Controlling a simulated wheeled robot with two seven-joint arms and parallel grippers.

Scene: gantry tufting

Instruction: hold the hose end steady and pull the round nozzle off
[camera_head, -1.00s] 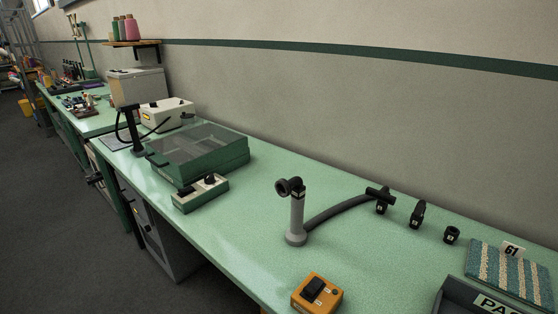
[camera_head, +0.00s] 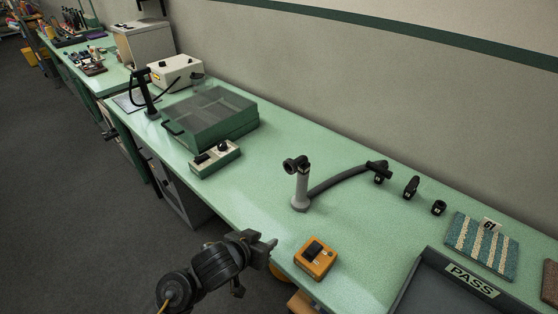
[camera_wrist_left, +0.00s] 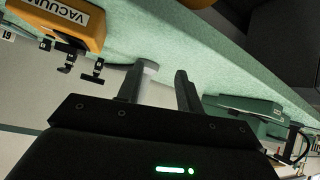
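A grey hose end (camera_head: 301,190) stands upright on the green bench, with a black round nozzle (camera_head: 297,164) on its top. A dark hose (camera_head: 338,182) runs from near its foot toward the back right. My left gripper (camera_head: 272,244) is over the bench's front edge, left of the orange box and well short of the hose end. In the left wrist view its two fingers (camera_wrist_left: 164,72) are apart with nothing clearly held between them. A pale grey round piece, perhaps the hose end, shows partly behind one finger there. My right gripper is in neither view.
An orange vacuum box (camera_head: 316,258) sits near the front edge. Black nozzles (camera_head: 378,171), (camera_head: 411,187) and (camera_head: 438,207) stand behind right. A PASS tray (camera_head: 440,290) and striped sample (camera_head: 482,246) lie right, a green case (camera_head: 212,118) left.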

